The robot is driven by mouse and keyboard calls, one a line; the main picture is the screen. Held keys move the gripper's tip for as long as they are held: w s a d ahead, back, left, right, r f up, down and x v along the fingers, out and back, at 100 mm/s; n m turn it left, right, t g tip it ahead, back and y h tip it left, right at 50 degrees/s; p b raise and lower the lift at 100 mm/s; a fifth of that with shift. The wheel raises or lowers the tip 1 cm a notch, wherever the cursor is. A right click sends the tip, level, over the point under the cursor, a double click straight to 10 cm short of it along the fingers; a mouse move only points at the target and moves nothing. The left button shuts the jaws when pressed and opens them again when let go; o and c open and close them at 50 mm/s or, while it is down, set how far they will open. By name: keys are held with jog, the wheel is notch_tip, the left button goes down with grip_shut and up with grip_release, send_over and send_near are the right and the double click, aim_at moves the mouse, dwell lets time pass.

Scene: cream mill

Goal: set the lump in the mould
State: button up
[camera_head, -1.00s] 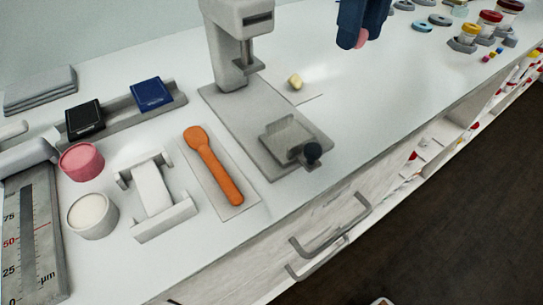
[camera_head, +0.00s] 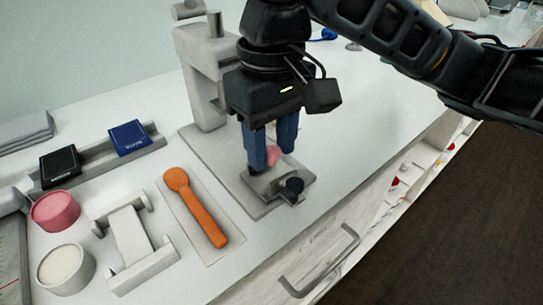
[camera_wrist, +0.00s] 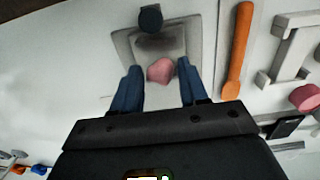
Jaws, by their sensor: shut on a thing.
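The pink lump (camera_head: 273,156) is between the blue fingertips of my gripper (camera_head: 270,160), which is shut on it. It also shows in the wrist view (camera_wrist: 160,70). The mould (camera_head: 258,188) is a grey block with a dark round knob (camera_head: 294,186) at its front, on the base plate of the press. My gripper points down over the mould, with the lump at its back part. The fingers hide some of the mould. I cannot tell whether the lump touches it.
The grey press (camera_head: 201,90) stands close behind my gripper. An orange spoon (camera_head: 195,208) lies on a pale mat to the left. A white stand (camera_head: 130,240), a pink pot (camera_head: 55,211) and a white pot (camera_head: 65,268) are farther left. The counter edge and drawer handle are in front.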

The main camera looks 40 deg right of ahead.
aim_at(271, 146)
jog(key=shift+f, duration=1.4)
jog(key=shift+f, duration=0.1)
jog(key=o, duration=1.1)
notch_tip(271, 146, up, 12)
jog(key=shift+r+p, duration=0.1)
jog(key=shift+p, duration=1)
